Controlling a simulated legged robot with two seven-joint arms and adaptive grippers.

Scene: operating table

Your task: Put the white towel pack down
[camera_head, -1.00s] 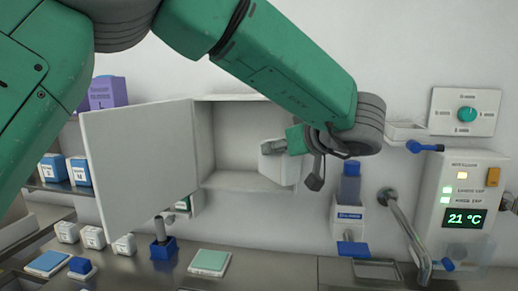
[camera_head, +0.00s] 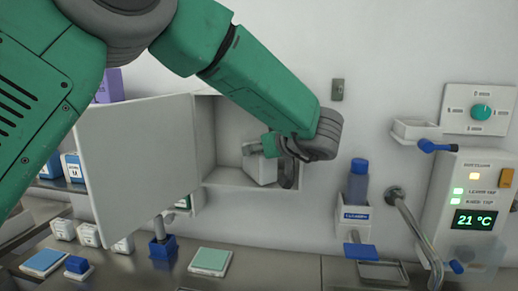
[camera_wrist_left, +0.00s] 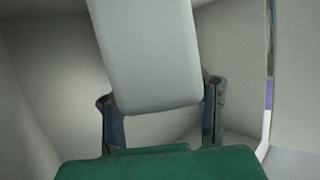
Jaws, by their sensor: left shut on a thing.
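The white towel pack (camera_head: 260,169) is a plain pale block inside the right part of an open white wall cabinet (camera_head: 228,178). My left gripper (camera_head: 283,160) reaches in from the right side of the cabinet and is shut on the pack. In the left wrist view the pack (camera_wrist_left: 148,55) stands between the two dark fingers of my left gripper (camera_wrist_left: 160,112), with pale cabinet walls around it. The head view shows the pack low, close above the cabinet floor; I cannot tell whether it touches. My right gripper is not in view.
The cabinet door (camera_head: 138,165) stands open to the left. My left arm crosses in front of the cabinet top. Left of the pack the cabinet is empty. A blue bottle dispenser (camera_head: 356,195), a tap (camera_head: 415,235) and a control panel (camera_head: 472,205) are to the right.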

